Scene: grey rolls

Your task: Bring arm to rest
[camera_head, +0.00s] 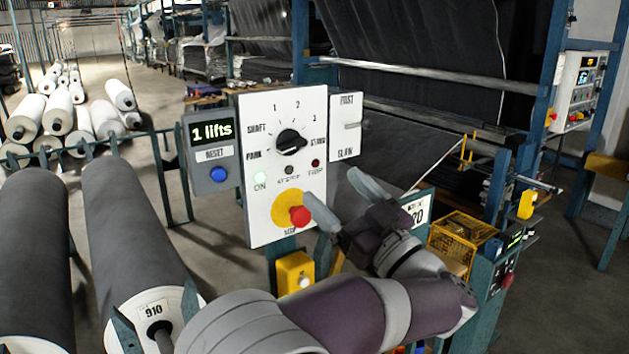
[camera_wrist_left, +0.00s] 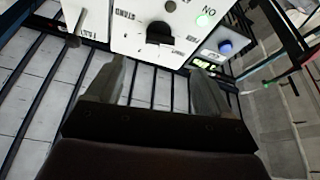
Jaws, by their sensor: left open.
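My left arm comes in low in the head view, and my left gripper (camera_head: 342,198) is in front of the lower right of the white control panel (camera_head: 262,112). Its two fingers are apart with nothing between them. In the left wrist view the open fingers (camera_wrist_left: 158,88) point toward the panel, with the black rotary knob (camera_wrist_left: 160,33) ahead of them. The knob also shows in the head view (camera_head: 291,142), clear of the gripper. The red stop button (camera_head: 299,215) on its yellow disc is right beside one finger. My right gripper is not in view.
A grey counter box (camera_head: 211,151) reads "1 lifts" and has a blue button. The green ON lamp (camera_head: 260,179) glows. A fast-slow lever plate (camera_head: 346,128) adjoins the panel. Dark rolls (camera_head: 130,230) lie at left; a yellow cage (camera_head: 457,241) stands at right.

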